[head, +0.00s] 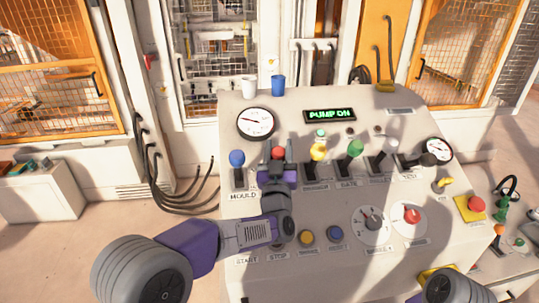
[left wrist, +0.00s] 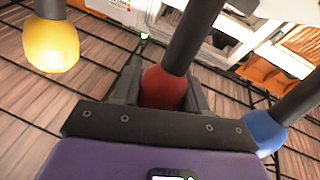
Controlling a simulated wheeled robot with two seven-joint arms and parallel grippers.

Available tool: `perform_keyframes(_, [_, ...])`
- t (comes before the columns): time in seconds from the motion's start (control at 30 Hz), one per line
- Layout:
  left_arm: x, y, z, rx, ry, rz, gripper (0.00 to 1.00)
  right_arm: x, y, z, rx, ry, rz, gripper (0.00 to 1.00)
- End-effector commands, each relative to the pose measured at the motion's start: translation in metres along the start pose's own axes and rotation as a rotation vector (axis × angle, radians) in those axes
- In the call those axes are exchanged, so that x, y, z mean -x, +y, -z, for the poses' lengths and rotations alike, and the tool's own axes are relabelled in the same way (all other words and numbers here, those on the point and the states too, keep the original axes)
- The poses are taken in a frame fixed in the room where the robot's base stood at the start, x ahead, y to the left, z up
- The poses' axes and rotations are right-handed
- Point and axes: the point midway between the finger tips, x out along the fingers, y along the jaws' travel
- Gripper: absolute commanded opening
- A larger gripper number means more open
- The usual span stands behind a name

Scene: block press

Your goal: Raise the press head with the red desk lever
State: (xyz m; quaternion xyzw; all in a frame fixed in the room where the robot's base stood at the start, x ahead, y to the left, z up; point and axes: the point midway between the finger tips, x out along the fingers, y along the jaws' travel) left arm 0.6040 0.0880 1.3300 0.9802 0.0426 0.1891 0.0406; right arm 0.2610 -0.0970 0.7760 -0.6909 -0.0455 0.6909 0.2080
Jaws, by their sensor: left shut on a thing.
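The red desk lever's ball knob (head: 278,153) stands in the lever row on the sloped control desk (head: 330,215), second from the left. My left gripper (head: 277,166) is at this lever and covers most of its shaft in the head view. In the left wrist view the red knob (left wrist: 163,88) sits between the two fingers, which are shut on it, and its dark shaft (left wrist: 195,35) shows. Machinery (head: 212,50) stands behind the desk in a caged bay; I cannot tell which part is the press head. My right gripper is not in view.
A blue lever (head: 237,158) and a yellow lever (head: 318,150) flank the red one closely. Green, white and black levers stand further right. A lit display (head: 330,115) reads "PUMP ON". A white cup (head: 249,86) and a blue cup (head: 278,85) stand on the desk's back edge.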

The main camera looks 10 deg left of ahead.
Motion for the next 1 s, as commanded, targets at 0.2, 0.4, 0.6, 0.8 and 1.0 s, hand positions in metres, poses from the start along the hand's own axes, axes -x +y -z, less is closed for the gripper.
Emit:
perform_keyframes(0.2, [0.0,0.0,0.001,0.0,0.003,0.001,0.0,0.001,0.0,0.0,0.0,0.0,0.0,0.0])
perform_keyframes(0.4, [0.0,-0.001,0.001,0.0,0.002,0.001,0.6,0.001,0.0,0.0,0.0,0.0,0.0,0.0])
perform_keyframes(0.6, [0.0,0.0,0.001,0.0,0.001,0.001,0.69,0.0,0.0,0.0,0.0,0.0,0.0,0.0])
perform_keyframes(0.8, [0.004,0.0,0.0,0.0,0.0,0.0,0.69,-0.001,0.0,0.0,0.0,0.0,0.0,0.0])
perform_keyframes(1.0, [0.03,0.0,-0.001,0.001,0.0,-0.001,0.69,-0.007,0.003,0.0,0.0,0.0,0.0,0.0])
